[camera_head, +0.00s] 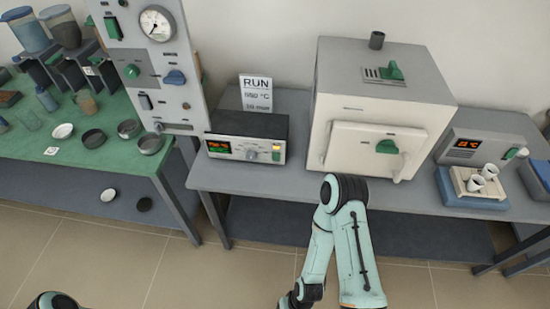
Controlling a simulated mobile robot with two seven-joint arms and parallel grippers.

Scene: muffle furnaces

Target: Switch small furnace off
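A cream box furnace (372,100) stands on the grey table, its front door (368,148) closed, with a green handle (387,147) on the door. A green lever (391,70) sits on a small plate on its top, beside a short dark pipe. Left of it is a control box (246,136) with lit displays, a round knob and a small lit green switch (276,156). I cannot tell which of these units is the small furnace. A teal arm of mine bends in front of the table; its gripper does not show. Only a dark joint of my other arm shows at bottom left.
A sign (256,92) reading RUN stands behind the control box. A tall panel (150,60) with a gauge and switches rises at left. A green bench (100,170) holds dishes and jars.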

